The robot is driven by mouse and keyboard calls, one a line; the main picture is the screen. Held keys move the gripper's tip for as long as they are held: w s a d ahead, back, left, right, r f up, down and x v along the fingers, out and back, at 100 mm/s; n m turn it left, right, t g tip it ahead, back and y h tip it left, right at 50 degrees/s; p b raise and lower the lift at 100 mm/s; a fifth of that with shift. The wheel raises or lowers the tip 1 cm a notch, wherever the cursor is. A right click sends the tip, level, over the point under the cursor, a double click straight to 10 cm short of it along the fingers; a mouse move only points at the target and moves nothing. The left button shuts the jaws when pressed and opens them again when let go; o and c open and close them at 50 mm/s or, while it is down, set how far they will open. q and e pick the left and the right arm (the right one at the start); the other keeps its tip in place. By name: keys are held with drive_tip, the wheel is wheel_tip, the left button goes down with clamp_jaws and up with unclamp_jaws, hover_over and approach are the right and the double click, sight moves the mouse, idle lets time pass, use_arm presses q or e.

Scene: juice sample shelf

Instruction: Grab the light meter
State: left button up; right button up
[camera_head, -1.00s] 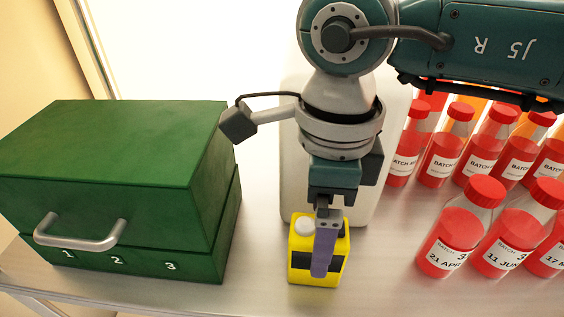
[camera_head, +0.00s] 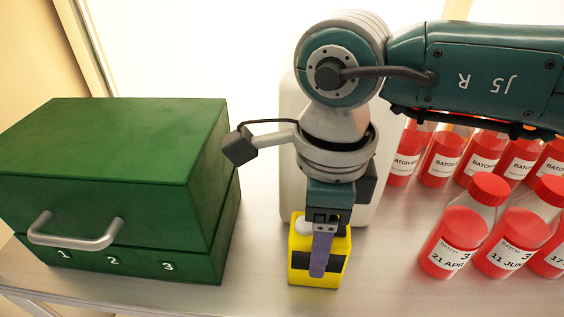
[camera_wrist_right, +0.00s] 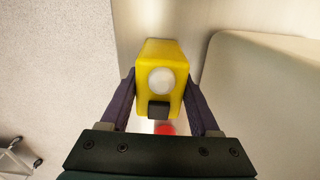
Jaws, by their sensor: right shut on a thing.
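The light meter is a yellow box with a white dome and a dark front panel. In the head view the light meter (camera_head: 300,275) is at the shelf's front middle, upright, between the green box and the bottles. In the right wrist view the light meter (camera_wrist_right: 158,60) sits between two purple fingers. My right gripper (camera_head: 321,262) comes down on it from above and is shut on its sides; it also shows in the right wrist view (camera_wrist_right: 158,100). I cannot tell whether the meter touches the shelf. My left gripper is not in view.
A green box (camera_head: 110,150) with a grey handle and numbers stands at left. Several red-capped juice bottles (camera_head: 455,235) stand at right. A pale container (camera_head: 290,165) stands behind my right gripper. The grey shelf (camera_head: 420,300) has bare room along its front edge.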

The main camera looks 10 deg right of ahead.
clamp_jaws()
drive_tip(key=shift+r, duration=0.1)
